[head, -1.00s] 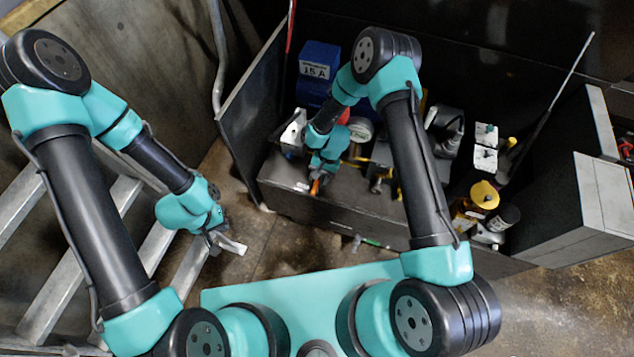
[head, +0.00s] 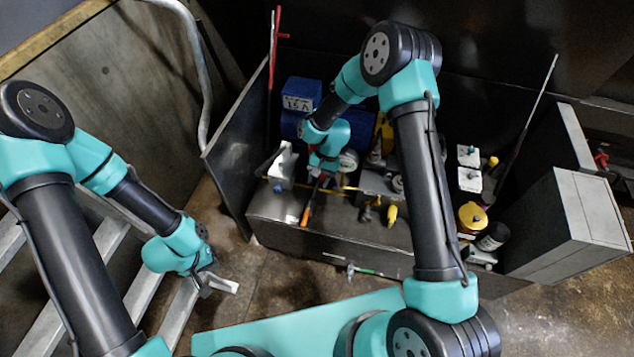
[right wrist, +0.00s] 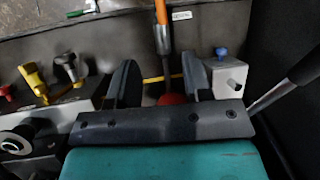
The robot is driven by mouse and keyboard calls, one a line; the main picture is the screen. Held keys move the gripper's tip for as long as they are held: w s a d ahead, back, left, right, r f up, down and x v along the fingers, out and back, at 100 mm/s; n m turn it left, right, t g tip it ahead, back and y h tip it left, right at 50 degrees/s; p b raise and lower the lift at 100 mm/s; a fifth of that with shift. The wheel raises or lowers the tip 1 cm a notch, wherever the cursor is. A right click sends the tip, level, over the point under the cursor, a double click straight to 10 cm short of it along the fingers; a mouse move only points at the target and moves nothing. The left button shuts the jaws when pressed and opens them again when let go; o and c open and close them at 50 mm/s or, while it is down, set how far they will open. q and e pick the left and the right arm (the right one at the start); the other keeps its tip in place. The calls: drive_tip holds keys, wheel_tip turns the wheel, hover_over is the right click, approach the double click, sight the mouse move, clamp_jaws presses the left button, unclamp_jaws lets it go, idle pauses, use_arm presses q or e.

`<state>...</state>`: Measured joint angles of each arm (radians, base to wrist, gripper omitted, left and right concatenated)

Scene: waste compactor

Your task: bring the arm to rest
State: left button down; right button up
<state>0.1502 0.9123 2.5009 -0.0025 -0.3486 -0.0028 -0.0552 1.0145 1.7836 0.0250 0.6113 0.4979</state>
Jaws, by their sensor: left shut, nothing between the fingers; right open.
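My right gripper (head: 318,172) is over the back left of the dark bench (head: 330,238). In the right wrist view its two dark fingers (right wrist: 160,85) stand wide apart and nothing is gripped. An orange-handled tool (head: 306,208) lies on the bench by it; in the right wrist view its handle (right wrist: 162,28) shows in the gap beyond the fingers. Contact cannot be told. My left gripper (head: 218,284) hangs low at the left, clear of the bench, shut and empty.
A blue box (head: 301,93) stands behind the right gripper. A silver block with a blue knob (head: 282,165) is left of it. Yellow-handled valves (head: 390,214) and a yellow-lidded jar (head: 472,216) are to the right. A dark upright panel (head: 236,145) borders the bench; metal steps (head: 110,240) stand at left.

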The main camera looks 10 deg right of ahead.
drive_tip(key=shift+f, duration=0.1)
idle(0.3)
drive_tip(key=s+d+f+n+t, duration=0.1)
drive_tip(key=s+d, duration=0.3)
drive_tip(key=s, duration=0.6)
drive_tip(key=s+d+f+n+t, duration=0.1)
drive_tip(key=s+d+n+t, duration=0.1)
drive_tip(key=s, duration=0.8)
drive_tip(key=shift+s+d+f+t, duration=0.15)
drive_tip(key=shift+d+t, duration=0.35)
drive_tip(key=shift+d, duration=0.5)
